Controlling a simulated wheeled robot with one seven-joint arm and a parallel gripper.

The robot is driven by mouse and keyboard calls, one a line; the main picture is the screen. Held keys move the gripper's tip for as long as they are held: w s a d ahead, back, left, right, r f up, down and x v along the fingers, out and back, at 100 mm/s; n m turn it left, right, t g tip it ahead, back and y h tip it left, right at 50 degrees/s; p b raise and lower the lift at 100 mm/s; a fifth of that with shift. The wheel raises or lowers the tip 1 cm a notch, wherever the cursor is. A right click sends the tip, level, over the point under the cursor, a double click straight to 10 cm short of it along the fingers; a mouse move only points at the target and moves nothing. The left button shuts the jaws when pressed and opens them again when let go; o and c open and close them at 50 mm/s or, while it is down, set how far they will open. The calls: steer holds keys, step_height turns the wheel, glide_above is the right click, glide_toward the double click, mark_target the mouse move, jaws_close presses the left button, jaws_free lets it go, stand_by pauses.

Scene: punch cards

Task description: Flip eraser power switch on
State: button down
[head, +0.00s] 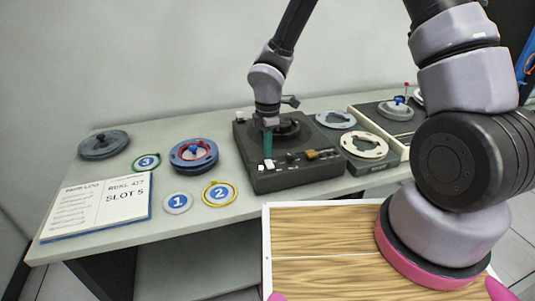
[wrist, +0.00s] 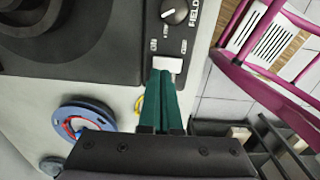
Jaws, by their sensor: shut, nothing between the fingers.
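The eraser (head: 262,184) is a dark grey box with a round black hub on top, standing on the table. My gripper (head: 268,152) has green fingers pointing down at that corner. In the wrist view my gripper (wrist: 163,76) is shut and empty, its fingertips right at the switch's near edge. I cannot tell whether they touch it, or which way the switch is set.
A black FIELD knob (wrist: 175,12) is beside the switch. Left of the eraser are a blue reel (head: 194,155), numbered discs (head: 178,203) and an open log book (head: 97,208). More reels (head: 364,146) lie to its right. A wooden panel (head: 320,245) is in front of the table.

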mark_target(269, 164)
steer(key=shift+f, duration=1.05)
steer(key=shift+f, duration=0.3)
steer(key=shift+s, duration=0.1)
steer(key=shift+s+d+r, duration=0.2)
steer(key=shift+s, duration=0.45)
steer(key=shift+r, duration=0.1)
